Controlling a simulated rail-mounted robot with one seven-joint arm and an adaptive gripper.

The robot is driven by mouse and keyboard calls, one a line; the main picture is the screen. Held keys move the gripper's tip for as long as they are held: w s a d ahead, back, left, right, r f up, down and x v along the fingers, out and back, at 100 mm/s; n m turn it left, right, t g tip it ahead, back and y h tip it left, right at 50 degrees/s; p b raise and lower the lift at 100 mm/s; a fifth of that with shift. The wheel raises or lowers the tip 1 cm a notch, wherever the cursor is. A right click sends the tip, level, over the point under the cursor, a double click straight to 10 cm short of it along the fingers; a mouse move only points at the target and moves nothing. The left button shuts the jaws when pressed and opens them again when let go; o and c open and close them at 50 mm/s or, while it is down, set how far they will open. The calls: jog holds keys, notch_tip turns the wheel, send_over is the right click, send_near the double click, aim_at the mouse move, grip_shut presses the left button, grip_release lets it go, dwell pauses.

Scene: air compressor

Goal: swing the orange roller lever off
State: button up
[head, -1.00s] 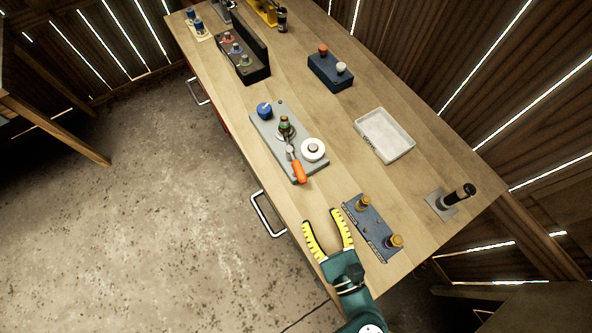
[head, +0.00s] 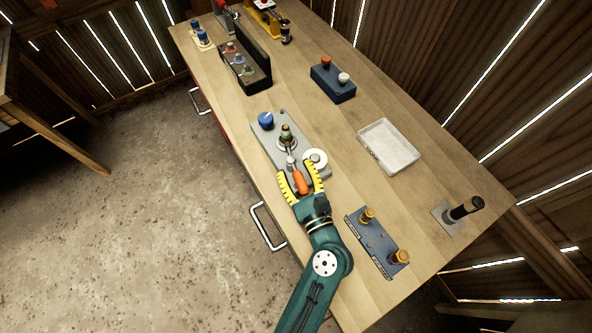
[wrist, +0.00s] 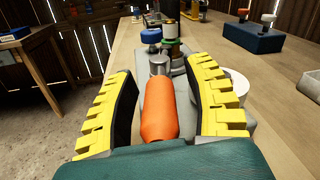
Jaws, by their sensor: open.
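The orange roller lever (head: 300,182) lies on a grey plate (head: 262,141) on the workbench, its orange end toward me. It also shows in the wrist view (wrist: 159,108), pointing away toward a pivot post with a green band (head: 286,134). My gripper (head: 299,174) is open, with one yellow finger on each side of the orange part. In the wrist view (wrist: 160,85) gaps show between the orange part and both fingers. A white round knob (head: 316,158) is close to the right finger. A blue knob (head: 265,120) is at the plate's far end.
A blue block with two brass knobs (head: 378,241) is to the right of my arm. A white tray (head: 390,147) and a dark blue box with two buttons (head: 333,83) stand farther right. A black upright handle (head: 465,208) is near the right edge.

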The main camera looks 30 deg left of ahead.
grip_shut()
